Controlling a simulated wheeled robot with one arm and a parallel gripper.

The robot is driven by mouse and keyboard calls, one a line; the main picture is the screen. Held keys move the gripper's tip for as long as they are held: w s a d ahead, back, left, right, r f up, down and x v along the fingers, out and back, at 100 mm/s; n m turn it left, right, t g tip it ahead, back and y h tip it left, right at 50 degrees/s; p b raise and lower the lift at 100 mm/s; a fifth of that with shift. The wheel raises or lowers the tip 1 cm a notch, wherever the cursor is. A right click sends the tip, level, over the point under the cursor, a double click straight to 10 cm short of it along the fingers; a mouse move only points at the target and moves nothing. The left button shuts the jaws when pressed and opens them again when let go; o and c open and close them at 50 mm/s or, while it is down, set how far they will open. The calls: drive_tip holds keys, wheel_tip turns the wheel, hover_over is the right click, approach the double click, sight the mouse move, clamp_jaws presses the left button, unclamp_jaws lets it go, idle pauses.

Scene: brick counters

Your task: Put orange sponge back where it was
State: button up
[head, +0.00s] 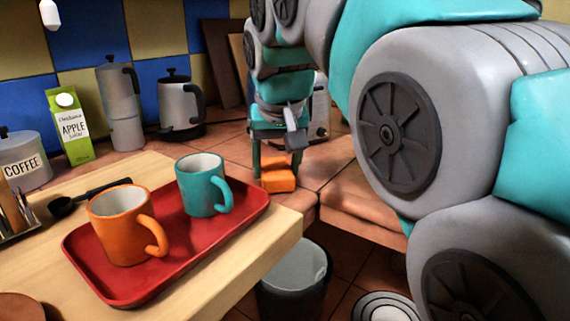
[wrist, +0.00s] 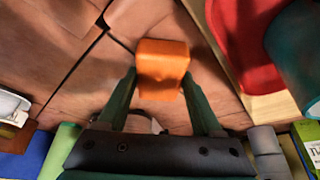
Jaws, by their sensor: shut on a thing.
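The orange sponge (head: 278,181) is low over or on the tiled counter, beyond the right corner of the wooden board; I cannot tell if it touches the tiles. My gripper (head: 277,168) points down at it, with a finger on each side. In the wrist view the sponge (wrist: 162,62) sits between the fingertips of my gripper (wrist: 161,78), which is shut on it. The sponge's far part sticks out past the fingertips.
A red tray (head: 180,262) with an orange mug (head: 118,228) and a teal mug (head: 200,190) is on the wooden board. A coffee tin, juice carton, moka pot and kettle (head: 181,105) stand behind. A bin (head: 297,275) stands below the counter edge.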

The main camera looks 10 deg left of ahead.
drive_tip(key=o, duration=1.2)
drive_tip(key=shift+f, duration=0.1)
drive_tip(key=shift+s+r, duration=0.1)
drive_tip(key=shift+r, duration=0.45)
drive_tip(key=p+v, duration=0.2)
drive_tip(key=v, duration=0.9)
drive_tip(key=shift+s, duration=0.15)
